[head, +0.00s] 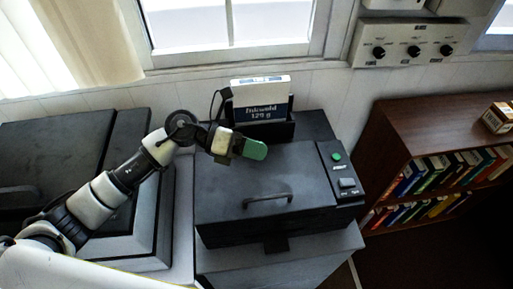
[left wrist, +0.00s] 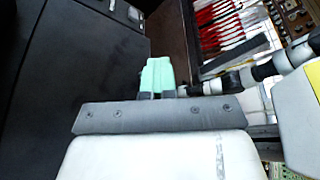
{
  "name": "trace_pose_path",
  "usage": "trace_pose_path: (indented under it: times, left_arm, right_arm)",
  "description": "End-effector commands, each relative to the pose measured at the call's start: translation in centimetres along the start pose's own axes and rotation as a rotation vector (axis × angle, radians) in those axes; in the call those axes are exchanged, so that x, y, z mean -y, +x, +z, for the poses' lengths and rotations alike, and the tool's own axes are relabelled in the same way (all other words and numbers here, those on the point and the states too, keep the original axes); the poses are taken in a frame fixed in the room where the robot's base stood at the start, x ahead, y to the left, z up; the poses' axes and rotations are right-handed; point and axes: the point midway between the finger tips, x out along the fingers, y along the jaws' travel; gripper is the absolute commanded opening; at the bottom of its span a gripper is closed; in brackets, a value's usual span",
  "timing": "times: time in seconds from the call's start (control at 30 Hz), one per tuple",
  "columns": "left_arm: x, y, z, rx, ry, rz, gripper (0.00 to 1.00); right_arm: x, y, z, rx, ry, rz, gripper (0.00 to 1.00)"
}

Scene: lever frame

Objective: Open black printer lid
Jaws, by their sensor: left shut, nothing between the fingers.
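The black printer (head: 225,195) stands in the middle of the head view with its flat lid down. A dark bar handle (head: 267,199) sits near the lid's front edge. A control strip with a green button (head: 336,157) runs along its right side. My left gripper (head: 256,150), with green fingertips, is over the back part of the lid, behind and left of the handle; it is shut and empty. In the left wrist view its green fingers (left wrist: 157,77) are together, with a black surface at left. I cannot tell whether the fingers touch the lid. My right gripper is not in the head view.
A paper pack (head: 261,99) stands in a holder behind the lid. A dark machine (head: 60,150) is at left. A brown bookshelf (head: 400,120) with several binders stands at right. A window and a wall panel with knobs (head: 412,45) are behind.

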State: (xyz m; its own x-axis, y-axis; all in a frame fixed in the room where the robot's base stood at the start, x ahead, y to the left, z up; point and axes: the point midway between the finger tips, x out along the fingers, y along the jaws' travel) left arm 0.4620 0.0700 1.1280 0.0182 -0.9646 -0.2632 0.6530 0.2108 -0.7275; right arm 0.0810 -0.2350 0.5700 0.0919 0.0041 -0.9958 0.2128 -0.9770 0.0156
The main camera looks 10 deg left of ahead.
Motion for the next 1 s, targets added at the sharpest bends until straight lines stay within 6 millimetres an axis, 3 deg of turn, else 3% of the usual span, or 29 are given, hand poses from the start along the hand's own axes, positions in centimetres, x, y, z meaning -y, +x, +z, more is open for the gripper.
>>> trace_pose_path:
  times: [0.63,0.9,1.0]
  left_arm:
    - [0.0,0.0,0.0,0.0,0.0,0.0,0.0]
    - [0.0,0.0,0.0,0.0,0.0,0.0,0.38]
    - [0.0,0.0,0.0,0.0,0.0,0.0,0.38]
  right_arm:
    - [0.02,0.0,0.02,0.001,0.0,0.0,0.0]
    - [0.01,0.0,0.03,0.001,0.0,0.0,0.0]
    - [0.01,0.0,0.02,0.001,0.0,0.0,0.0]
